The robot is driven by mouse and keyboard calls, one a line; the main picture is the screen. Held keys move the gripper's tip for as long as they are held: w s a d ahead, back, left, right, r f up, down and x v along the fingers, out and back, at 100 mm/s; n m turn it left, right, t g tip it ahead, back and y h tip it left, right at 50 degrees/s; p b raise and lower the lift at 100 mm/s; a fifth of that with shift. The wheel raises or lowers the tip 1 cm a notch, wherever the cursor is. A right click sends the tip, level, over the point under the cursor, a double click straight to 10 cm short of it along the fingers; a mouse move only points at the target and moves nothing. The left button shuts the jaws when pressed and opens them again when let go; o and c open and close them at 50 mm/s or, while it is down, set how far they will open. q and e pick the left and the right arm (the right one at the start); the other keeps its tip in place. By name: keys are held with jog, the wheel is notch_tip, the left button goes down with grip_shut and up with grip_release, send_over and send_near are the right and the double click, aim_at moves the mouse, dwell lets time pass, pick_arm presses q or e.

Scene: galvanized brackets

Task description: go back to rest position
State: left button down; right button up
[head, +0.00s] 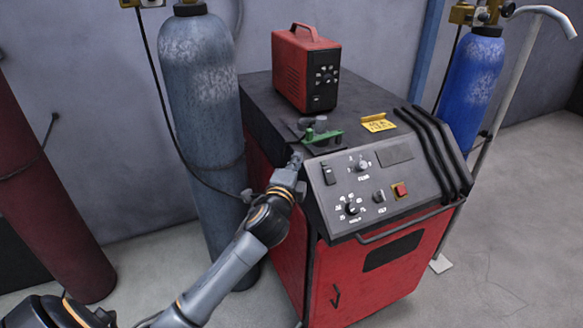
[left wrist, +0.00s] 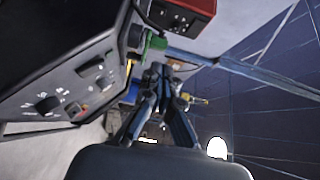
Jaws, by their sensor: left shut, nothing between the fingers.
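My left arm comes in from the lower left in the head view. Its gripper (head: 296,161) is at the left edge of the red machine's (head: 375,275) top, beside the sloped control panel (head: 385,180). In the left wrist view the gripper's fingers (left wrist: 160,72) are together with nothing held between them. A green piece with grey parts (head: 322,136) lies on the machine top just beyond the gripper; the green also shows in the left wrist view (left wrist: 155,43). My right gripper is in neither view.
A grey cylinder (head: 203,110) stands close behind my left arm. A dark red cylinder (head: 45,190) is at far left, a blue cylinder (head: 470,85) at right. Floor at right is clear.

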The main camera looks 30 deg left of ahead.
pick_arm(q)
jog(key=shift+s+a, duration=0.25)
jog(key=shift+s, duration=0.5)
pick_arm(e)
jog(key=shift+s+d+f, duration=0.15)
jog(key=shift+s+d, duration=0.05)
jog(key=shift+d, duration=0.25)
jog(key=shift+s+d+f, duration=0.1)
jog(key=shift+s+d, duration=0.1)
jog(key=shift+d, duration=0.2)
